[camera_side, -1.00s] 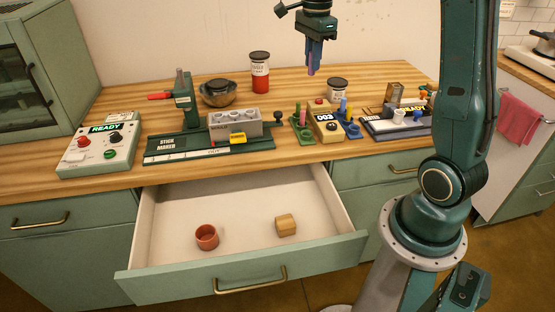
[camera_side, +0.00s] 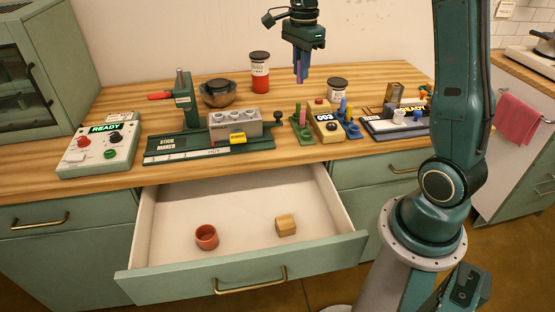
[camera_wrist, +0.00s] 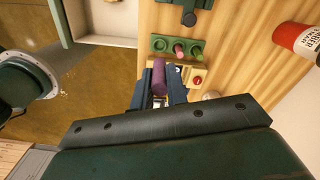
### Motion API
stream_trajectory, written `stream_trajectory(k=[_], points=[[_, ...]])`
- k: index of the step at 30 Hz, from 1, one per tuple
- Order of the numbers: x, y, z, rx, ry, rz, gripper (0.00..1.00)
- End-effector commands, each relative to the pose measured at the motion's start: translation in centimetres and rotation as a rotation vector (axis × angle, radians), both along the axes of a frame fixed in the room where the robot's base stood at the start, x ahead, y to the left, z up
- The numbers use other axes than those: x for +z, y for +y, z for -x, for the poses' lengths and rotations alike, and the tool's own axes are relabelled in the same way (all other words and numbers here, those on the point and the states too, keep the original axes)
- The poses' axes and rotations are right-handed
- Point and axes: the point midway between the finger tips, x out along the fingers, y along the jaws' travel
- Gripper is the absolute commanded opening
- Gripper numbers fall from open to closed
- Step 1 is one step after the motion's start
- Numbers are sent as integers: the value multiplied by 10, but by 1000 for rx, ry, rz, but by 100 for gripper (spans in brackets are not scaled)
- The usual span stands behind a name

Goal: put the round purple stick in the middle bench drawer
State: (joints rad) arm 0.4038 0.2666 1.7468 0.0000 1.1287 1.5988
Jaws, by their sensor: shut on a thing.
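My gripper (camera_side: 301,77) is shut on the round purple stick (camera_side: 299,72), held upright high above the back part of the worktop. The stick also shows between the fingers in the wrist view (camera_wrist: 159,76). The middle bench drawer (camera_side: 165,222) is pulled open below the front edge of the bench. Inside it are a small red-brown cup (camera_side: 206,237) and a small wooden block (camera_side: 286,225), with bare floor around them. The gripper is above and behind the drawer, well apart from it.
Below the gripper on the worktop stand a green holder with sticks (camera_side: 301,125), a yellow box marked 003 (camera_side: 327,127) and the stick maker (camera_side: 210,145). A red-labelled jar (camera_side: 260,75) and a bowl (camera_side: 217,94) stand at the back. A READY control box (camera_side: 98,145) is at left.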

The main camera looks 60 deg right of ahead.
Motion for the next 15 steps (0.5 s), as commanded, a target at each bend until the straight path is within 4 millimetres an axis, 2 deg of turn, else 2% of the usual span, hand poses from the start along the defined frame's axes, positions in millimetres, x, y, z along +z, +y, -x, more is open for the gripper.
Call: stream_trajectory(k=[9,15], points=[[-60,74,-39,250,5,-1,0],[-101,131,-52,424,5,-1,0]])
